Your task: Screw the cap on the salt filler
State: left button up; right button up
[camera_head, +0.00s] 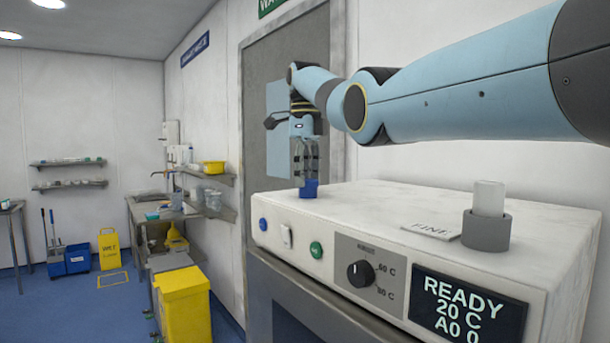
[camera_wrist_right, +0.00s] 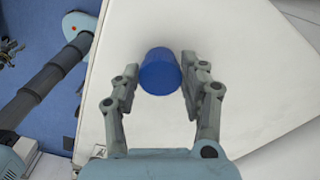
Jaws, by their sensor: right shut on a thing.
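A blue cap (camera_head: 309,189) is at the left end of the white machine's top, seen end-on as a blue cylinder in the right wrist view (camera_wrist_right: 160,72). My right gripper (camera_head: 307,178) points down and is shut on this cap. The cap's underside is hidden, so I cannot tell whether it rests on a filler neck or on the bare top. A grey collar (camera_head: 486,232) with a translucent white cylinder (camera_head: 489,198) in it stands at the right of the top.
The white machine (camera_head: 380,208) has a dial (camera_head: 361,273), buttons and a display (camera_head: 466,309) reading READY 20 C. A labelled plate (camera_head: 432,231) lies on its top, between cap and collar. A yellow bin (camera_head: 183,306) and shelves stand to the left.

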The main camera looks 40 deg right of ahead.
jog(key=shift+m, duration=0.9)
jog(key=shift+d, duration=0.1)
jog(key=m, duration=0.3)
jog(key=shift+d, duration=0.1)
jog(key=o, duration=1.2)
jog(key=n, duration=0.6)
jog(key=shift+a+n, duration=0.25)
jog(key=shift+n, duration=0.05)
